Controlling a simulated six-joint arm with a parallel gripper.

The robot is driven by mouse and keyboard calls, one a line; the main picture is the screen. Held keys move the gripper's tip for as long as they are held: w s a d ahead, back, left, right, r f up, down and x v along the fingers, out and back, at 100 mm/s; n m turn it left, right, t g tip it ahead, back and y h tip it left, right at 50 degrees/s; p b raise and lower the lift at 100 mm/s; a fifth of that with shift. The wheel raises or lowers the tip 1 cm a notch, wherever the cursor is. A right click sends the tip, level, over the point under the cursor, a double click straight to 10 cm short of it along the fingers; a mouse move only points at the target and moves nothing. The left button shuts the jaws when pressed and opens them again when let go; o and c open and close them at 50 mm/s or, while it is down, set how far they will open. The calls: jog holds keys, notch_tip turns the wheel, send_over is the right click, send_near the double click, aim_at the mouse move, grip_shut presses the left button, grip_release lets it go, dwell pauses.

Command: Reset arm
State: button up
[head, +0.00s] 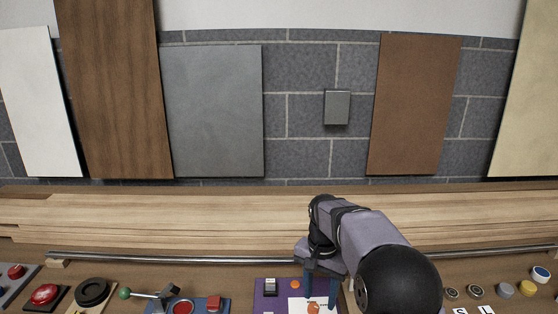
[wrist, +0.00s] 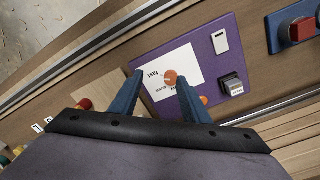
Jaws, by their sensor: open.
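My arm reaches down over the bench, with my gripper (head: 320,304) pointing at a purple panel (head: 262,300). The jaws are open, with two blue fingers; the gripper also shows in the wrist view (wrist: 160,78). In the wrist view an orange round knob (wrist: 171,77) on a white printed card (wrist: 188,64) appears between the fingertips, close to the right one. I cannot tell whether a finger touches it. The purple panel (wrist: 225,67) also bears a dark switch (wrist: 232,86), a white plate (wrist: 220,42) and another orange piece (wrist: 204,100), partly behind a finger.
To the left are a blue panel with a red block (head: 215,303), a green-tipped lever (head: 125,293), a black ring (head: 91,291) and a red button (head: 44,294). Several round knobs (head: 505,290) stand at right. A metal rail (head: 180,259) runs behind; boards lean on the wall.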

jog(key=s+d+f+n, duration=0.2)
jog(key=s+n, duration=0.1)
jog(key=s, duration=0.9)
jog(key=s+d+f+n, duration=0.1)
jog(key=s+n, duration=0.3)
jog(key=s, duration=0.8)
jog(key=shift+d+f, duration=0.4)
jog(key=shift+f, duration=0.45)
